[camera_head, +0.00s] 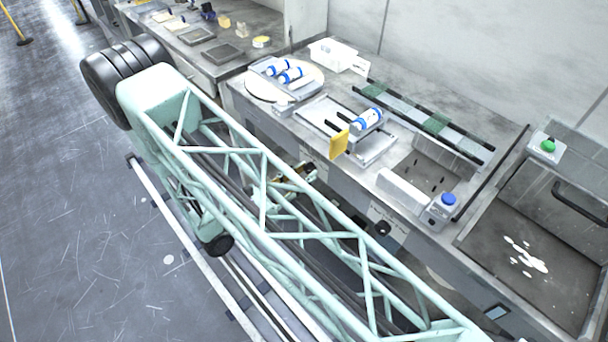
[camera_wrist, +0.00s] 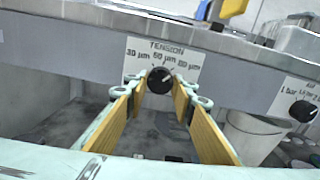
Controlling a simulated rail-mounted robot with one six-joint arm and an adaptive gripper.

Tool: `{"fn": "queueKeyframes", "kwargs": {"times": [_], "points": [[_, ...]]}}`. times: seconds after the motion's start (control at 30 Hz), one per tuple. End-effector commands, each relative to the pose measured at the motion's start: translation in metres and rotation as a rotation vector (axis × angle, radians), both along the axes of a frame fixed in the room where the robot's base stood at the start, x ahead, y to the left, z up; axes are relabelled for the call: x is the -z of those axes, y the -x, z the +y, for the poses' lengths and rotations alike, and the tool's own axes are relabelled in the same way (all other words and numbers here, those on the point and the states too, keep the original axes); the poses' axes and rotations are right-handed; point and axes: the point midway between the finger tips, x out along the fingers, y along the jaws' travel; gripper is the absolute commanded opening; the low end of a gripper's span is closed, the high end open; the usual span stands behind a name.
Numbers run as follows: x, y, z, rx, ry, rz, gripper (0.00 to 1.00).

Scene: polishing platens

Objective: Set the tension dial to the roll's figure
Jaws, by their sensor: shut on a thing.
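The black tension dial (camera_wrist: 160,80) sits on a white label (camera_wrist: 186,54) reading TENSION. The label shows 30 µm at left, 60 µm at top and a third figure, seemingly 80 µm, at right. My gripper (camera_wrist: 160,90) has its yellow-padded fingers closed around the dial's sides. The dial's pointer is too small to read surely. In the head view, a blue-and-white roll (camera_head: 368,118) lies on a metal stand behind a yellow plate (camera_head: 339,144); its figure is unreadable. My arm partly hides the gripper there.
Two more blue-and-white rolls (camera_head: 291,75) lie in a tray at the back left. A second black knob (camera_wrist: 303,111), marked 1 bar, is to the right. A pale bucket (camera_wrist: 250,138) is below the bench.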

Motion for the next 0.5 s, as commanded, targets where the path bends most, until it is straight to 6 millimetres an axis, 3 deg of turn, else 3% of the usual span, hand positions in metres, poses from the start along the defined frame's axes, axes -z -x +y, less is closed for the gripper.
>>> {"fn": "queueKeyframes", "kwargs": {"times": [0.37,0.4,0.5], "points": [[-0.0001,0.0001,0.0002,0.0,-0.004,-0.004,0.13],[-0.0001,0.0001,0.0002,0.0,-0.004,-0.004,0.25],[-0.0001,0.0001,0.0002,0.0,-0.004,-0.004,0.34]]}}
